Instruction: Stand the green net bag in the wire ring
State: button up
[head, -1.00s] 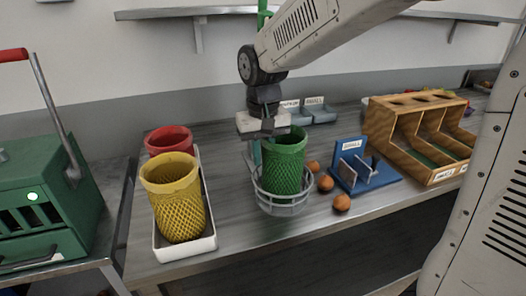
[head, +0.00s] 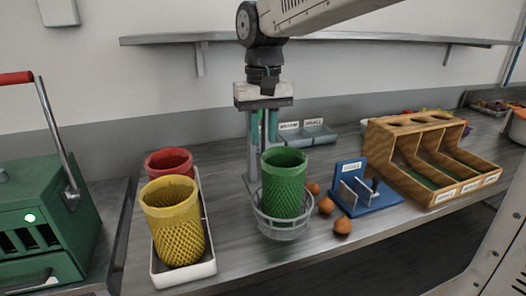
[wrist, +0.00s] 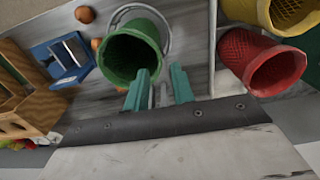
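The green net bag (head: 284,185) stands upright inside the wire ring (head: 270,226), its upper half rising above the rim. In the wrist view the bag (wrist: 132,52) shows its open mouth, with part of the ring (wrist: 160,18) around it. My gripper (head: 264,140) is above and behind the bag, fingers pointing down. In the wrist view the two teal fingers (wrist: 158,88) are apart with nothing between them, close beside the bag's rim. Whether a finger touches the bag I cannot tell.
A yellow net bag (head: 175,220) and a red one (head: 168,162) stand in a white tray (head: 183,274) at left. Several onions (head: 326,205) lie right of the ring, beside a blue stand (head: 365,200) and a wooden sorter (head: 425,165). A green machine (head: 40,205) is far left.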

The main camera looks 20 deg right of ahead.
jog(key=s+d+f, duration=0.2)
jog(key=s, duration=0.6)
jog(key=s+d+f+t, duration=0.1)
jog(key=s+d+f, duration=0.2)
jog(key=s, duration=0.5)
jog(key=s+d+f, duration=0.2)
jog(key=s+d, duration=0.1)
jog(key=s, duration=0.5)
jog(key=shift+d+f, duration=0.2)
jog(key=shift+f, duration=0.05)
